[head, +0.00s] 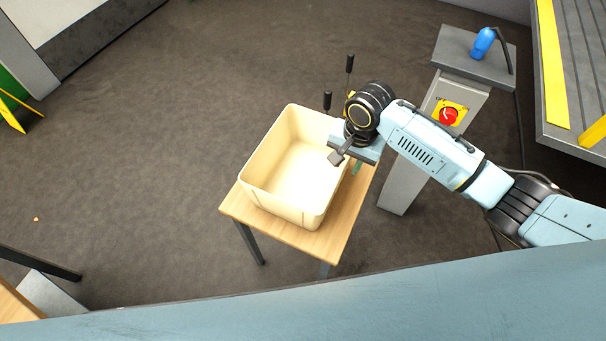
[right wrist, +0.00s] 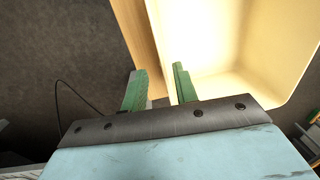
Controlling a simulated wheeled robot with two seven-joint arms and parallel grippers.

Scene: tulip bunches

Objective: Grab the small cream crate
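The small cream crate (head: 270,160) stands empty and upright on a small wooden table (head: 240,209). My right gripper (head: 347,161) is at the crate's right side, over its rim. In the right wrist view, the two green fingers of the gripper (right wrist: 159,68) are apart. One finger shows over the crate's inside (right wrist: 215,50) and the other on the outer side, with the crate's wall line between them. I cannot tell how deep the fingers reach. My left gripper is not in view.
A grey pedestal (head: 395,185) with a red button (head: 448,116) and a blue bottle-like object (head: 483,42) stands right of the table. A slatted bench with yellow edging (head: 552,65) is at the far right. The floor left of the table is mostly clear.

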